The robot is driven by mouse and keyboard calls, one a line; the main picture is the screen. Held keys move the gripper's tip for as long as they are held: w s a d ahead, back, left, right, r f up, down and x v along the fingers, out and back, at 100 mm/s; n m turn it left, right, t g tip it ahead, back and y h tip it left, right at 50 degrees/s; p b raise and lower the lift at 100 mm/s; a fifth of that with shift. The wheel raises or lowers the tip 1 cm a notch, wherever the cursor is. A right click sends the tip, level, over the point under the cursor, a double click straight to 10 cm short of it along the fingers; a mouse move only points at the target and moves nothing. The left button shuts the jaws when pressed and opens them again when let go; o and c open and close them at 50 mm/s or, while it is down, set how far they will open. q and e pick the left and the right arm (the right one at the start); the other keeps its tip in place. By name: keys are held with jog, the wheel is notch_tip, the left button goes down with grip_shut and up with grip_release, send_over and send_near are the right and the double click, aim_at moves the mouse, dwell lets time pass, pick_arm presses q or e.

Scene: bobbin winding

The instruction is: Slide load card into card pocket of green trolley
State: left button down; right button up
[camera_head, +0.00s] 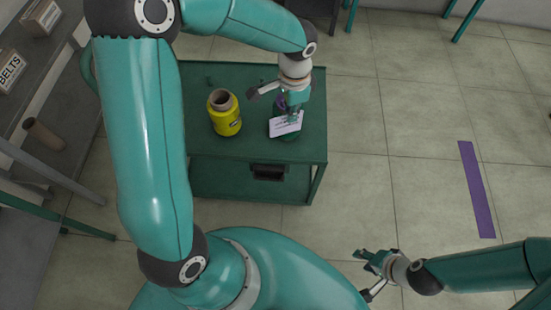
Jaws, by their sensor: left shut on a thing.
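The green trolley (319,140) stands in the upper middle of the view. A dark pocket-like holder (268,172) is on its front side, below the top; I take it for the card pocket. My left gripper (291,113) is over the right part of the trolley top, shut on the white load card (285,125). The card is tilted, with faint print on it, and is above and apart from the holder. The gripper partly hides the card's upper edge. My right gripper (367,275) is open and empty over the floor at the lower right.
A yellow-wound bobbin (226,121) stands on the trolley top left of the card. A dark round thing with purple shows partly behind the card. Shelving with a BELTS box (10,72) is at left. A purple strip (477,190) marks open floor at right.

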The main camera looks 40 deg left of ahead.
pick_arm(q)
jog(key=s+f+m+b, duration=0.2)
jog(key=s+f+b, duration=0.1)
jog(key=f+b, duration=0.3)
jog(key=s+a+f+m+b, duration=0.1)
jog(key=s+f+m+b, duration=0.1)
jog(key=f+b, duration=0.4)
notch_tip(320, 180, down, 4)
jog(key=shift+s+a+m+b, duration=0.15)
jog(key=shift+s+m+b, duration=0.15)
jog(key=shift+s, duration=0.3)
pick_arm(e)
notch_tip(320, 180, down, 15)
pick_arm(q)
jog(key=shift+s, duration=0.15)
jog(key=shift+f, duration=0.2)
pick_arm(e)
jog(key=shift+f, duration=0.2)
pick_arm(q)
jog(key=shift+f+b, duration=2.55)
jog(key=shift+f, duration=0.3)
pick_arm(e)
jog(key=shift+f, duration=2.35)
pick_arm(q)
jog(key=shift+a+f+b, duration=0.1)
jog(key=shift+f+b, duration=0.2)
jog(key=shift+f, duration=0.1)
pick_arm(e)
jog(key=shift+f, duration=0.35)
